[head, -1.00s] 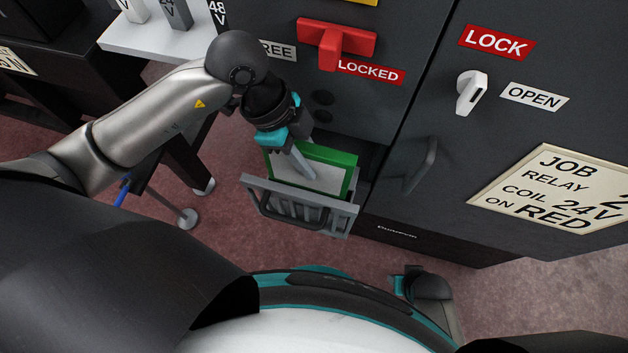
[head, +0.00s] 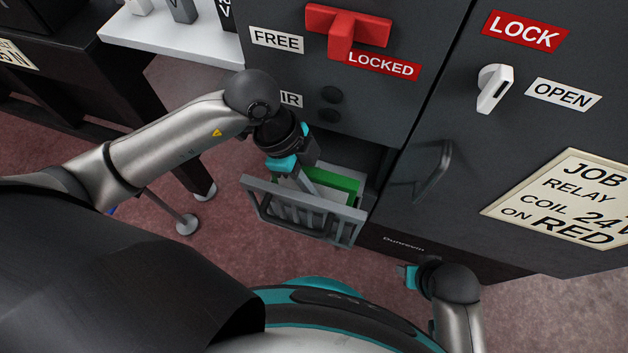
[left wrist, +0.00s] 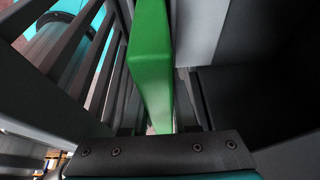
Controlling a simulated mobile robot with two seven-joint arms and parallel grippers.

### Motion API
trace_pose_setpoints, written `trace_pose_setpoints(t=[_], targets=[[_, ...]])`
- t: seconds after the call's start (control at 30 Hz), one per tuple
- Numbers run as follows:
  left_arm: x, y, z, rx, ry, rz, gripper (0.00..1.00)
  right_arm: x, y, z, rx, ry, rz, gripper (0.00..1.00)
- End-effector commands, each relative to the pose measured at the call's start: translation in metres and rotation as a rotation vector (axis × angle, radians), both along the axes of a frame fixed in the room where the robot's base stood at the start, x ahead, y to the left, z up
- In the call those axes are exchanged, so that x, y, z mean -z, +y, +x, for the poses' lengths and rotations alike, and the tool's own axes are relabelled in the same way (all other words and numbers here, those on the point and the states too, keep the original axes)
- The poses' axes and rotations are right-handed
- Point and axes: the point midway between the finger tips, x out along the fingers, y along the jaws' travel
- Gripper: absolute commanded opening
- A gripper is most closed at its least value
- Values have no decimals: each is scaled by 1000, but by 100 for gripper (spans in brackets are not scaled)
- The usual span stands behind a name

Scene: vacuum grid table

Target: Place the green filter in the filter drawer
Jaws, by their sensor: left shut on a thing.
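The green filter (head: 342,182), a green frame with a pale panel, sits low inside the open grey filter drawer (head: 290,211). Its upper edge shows near the drawer's rim. My left gripper (head: 306,183) is shut on the filter from above, at the drawer. In the left wrist view the green frame (left wrist: 151,62) runs away from the gripper, with the slatted drawer wall (left wrist: 75,50) at the left. The fingertips and the filter's lower edge are hidden. My right gripper (head: 408,277) is at the lower middle, apart from everything; its jaw opening is not clear.
The drawer juts from the dark cabinet (head: 400,60). Above it is a red handle (head: 345,28) by the FREE and LOCKED labels. A white latch (head: 494,88) and a dark door handle (head: 432,172) are at the right. A pale shelf (head: 175,38) is at the upper left.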

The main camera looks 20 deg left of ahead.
Motion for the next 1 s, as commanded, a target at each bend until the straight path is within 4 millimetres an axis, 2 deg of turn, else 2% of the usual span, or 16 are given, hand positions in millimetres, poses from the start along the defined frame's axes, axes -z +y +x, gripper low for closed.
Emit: trace_pose_setpoints(t=[0.33, 0.37, 0.6, 1.0], targets=[[2, 0, 0, -1, 0, 0, 0, -1, 0, 0, 0, -1, 0, 50], [2, 0, 0, 0, 0, 0, 29, -1, 0, 0, 0, -1, 0, 50], [2, 0, 0, -1, 0, 0, 56, -1, 0, 0, 0, -1, 0, 50], [-5, 2, 0, -1, -1, 0, 57, -4, 0, 1, 0, -4, 1, 50]])
